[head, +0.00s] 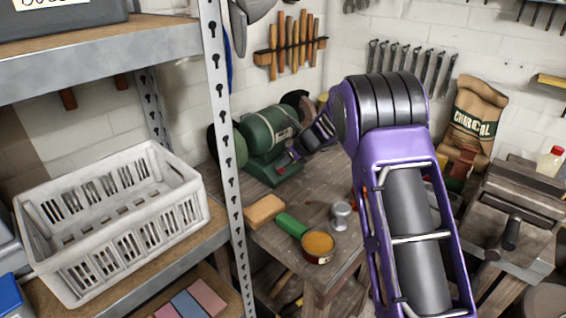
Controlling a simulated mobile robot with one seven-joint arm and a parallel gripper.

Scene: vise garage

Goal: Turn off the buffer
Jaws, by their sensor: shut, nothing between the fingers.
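The buffer (266,133) is a green bench machine with a wheel at each end, standing on the wooden workbench (330,192) against the white wall. A small red switch (281,170) shows low on the front of its base. My purple arm reaches across the bench from the right. My gripper (292,155) is shut and empty, close to the front right of the buffer, just above the red switch. I cannot tell whether the fingertips touch the buffer. The switch's position is too small to read, and my wrist hides part of the right side.
A metal shelf post (226,150) and a white crate (115,220) stand at left. A vise (515,205) and a charcoal bag (474,120) are at right.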

